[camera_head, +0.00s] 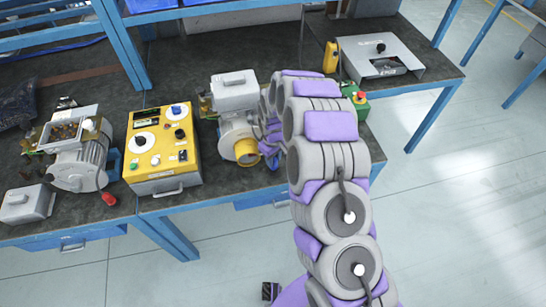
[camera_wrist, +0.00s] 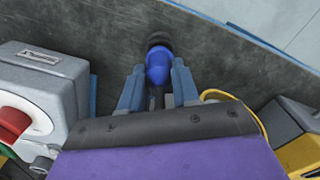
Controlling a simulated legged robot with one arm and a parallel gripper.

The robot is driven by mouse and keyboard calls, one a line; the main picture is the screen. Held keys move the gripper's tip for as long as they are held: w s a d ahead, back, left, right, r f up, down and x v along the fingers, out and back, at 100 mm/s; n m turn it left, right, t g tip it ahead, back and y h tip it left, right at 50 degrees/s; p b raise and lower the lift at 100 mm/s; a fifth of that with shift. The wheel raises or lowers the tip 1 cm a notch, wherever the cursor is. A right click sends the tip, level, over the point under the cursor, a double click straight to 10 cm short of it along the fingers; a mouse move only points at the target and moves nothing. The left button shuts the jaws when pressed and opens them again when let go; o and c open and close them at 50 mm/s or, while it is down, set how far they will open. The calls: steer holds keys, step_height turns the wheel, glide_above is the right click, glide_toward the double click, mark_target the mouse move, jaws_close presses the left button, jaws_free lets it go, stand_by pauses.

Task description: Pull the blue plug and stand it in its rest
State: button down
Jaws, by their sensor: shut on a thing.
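The blue plug (camera_wrist: 158,66) is between the two grey-blue fingers of my gripper (camera_wrist: 155,78) in the wrist view. My gripper is shut on it. A round dark part (camera_wrist: 159,40) shows at the plug's far end, over the dark bench top. I cannot tell whether this is part of the plug or something under it. I cannot make out the plug's rest in either view.
A yellow part (camera_wrist: 298,135) and yellow cable are at right. The bench's front edge is close.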

steer(key=shift+f, duration=1.05)
stand_by(0.4)
steer(key=c, duration=0.8)
jaws_free()
steer(key=shift+o, duration=0.2)
steer(key=shift+r, duration=0.1)
step_height(320, 180, up, 17)
steer(key=p, duration=0.2)
